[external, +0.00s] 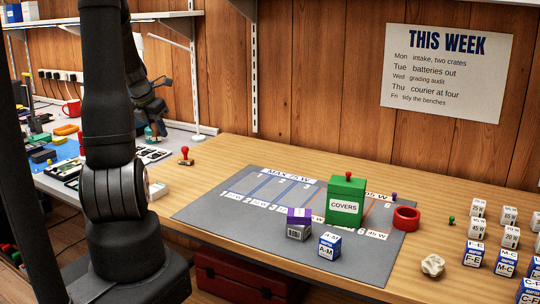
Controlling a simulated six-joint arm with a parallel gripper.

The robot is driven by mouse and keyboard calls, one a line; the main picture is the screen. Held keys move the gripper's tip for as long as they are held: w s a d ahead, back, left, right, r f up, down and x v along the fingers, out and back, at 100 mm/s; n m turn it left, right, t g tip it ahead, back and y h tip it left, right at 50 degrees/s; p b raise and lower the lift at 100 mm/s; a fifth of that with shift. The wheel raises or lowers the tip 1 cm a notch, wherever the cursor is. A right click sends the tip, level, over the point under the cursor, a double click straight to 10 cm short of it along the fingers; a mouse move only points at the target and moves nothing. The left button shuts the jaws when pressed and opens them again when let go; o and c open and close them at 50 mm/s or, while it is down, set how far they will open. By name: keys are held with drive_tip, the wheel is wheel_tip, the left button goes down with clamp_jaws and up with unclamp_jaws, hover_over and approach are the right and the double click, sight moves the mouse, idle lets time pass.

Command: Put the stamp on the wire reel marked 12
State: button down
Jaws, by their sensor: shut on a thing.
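My gripper (154,122) is at the back left, above the far end of the grey-white bench. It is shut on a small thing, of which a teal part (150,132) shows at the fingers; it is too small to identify. A red-knobbed piece (185,155) that looks like a stamp stands upright on the wooden table's left back corner, right of and apart from my gripper. I cannot make out a wire reel marked 12. A red ring (406,218) lies at the grey mat's right edge, with no readable number.
The grey mat (200,210) holds a green COVERS box (345,200), a purple-topped box (299,223) and a blue-white box (329,246). Several small labelled boxes stand at right. The left bench is cluttered, with a red mug (72,108). Shelf brackets rise behind my gripper.

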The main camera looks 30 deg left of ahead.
drive_tip(key=shift+f, duration=0.6)
drive_tip(key=shift+s+a+f, duration=0.1)
drive_tip(key=shift+a+f, duration=0.2)
drive_tip(key=s+a+f, duration=0.1)
drive_tip(key=a+f, duration=0.1)
drive_tip(key=a, duration=0.1)
drive_tip(key=a+f, duration=0.2)
drive_tip(key=a, duration=0.2)
drive_tip(key=s+a+f, duration=0.1)
drive_tip(key=a+f, duration=0.1)
drive_tip(key=a, duration=0.1)
drive_tip(key=shift+s+a+f, duration=0.35)
drive_tip(key=shift+f, duration=2)
drive_tip(key=shift+f, duration=0.1)
drive_tip(key=c, duration=1.3)
unclamp_jaws()
drive_tip(key=shift+o, duration=0.2)
drive_tip(key=v, duration=1.2)
